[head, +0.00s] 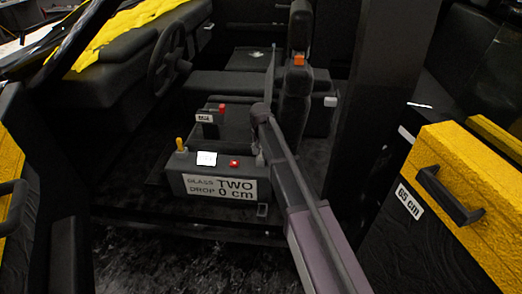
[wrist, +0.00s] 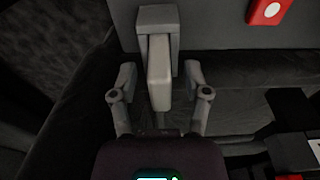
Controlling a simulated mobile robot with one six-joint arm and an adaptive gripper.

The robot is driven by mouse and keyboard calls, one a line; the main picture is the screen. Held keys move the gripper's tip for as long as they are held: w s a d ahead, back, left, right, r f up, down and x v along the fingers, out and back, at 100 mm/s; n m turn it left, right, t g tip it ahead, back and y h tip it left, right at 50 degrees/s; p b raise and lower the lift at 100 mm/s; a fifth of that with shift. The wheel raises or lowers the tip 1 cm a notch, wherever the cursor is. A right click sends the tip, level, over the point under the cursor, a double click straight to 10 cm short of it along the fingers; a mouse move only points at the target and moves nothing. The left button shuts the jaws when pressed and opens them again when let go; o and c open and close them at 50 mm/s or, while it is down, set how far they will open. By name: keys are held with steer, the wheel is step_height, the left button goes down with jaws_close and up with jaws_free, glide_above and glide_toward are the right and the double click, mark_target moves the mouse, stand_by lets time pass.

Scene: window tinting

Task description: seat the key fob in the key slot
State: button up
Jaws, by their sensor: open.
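I cannot tell for sure which thing is the key fob or the key slot. A pale grey upright block (wrist: 159,72) stands against a darker grey bracket (wrist: 157,20) in the wrist view. My gripper (wrist: 161,95) is open, with one finger on each side of the block's lower end; gaps show between fingers and block. In the head view my gripper (head: 258,150) is at the right end of a dark control box (head: 178,184) marked "GLASS DROP TWO 0 cm". My arm and gripper hide part of that end.
The box carries a yellow-topped lever (head: 180,145), a white square (head: 206,159) and a red button (head: 234,163). A smaller labelled holder with a red piece (head: 222,109) stands behind it.

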steer(key=shift+r+p, duration=4.1)
steer(key=shift+r, duration=0.2)
steer(key=shift+s, duration=0.15)
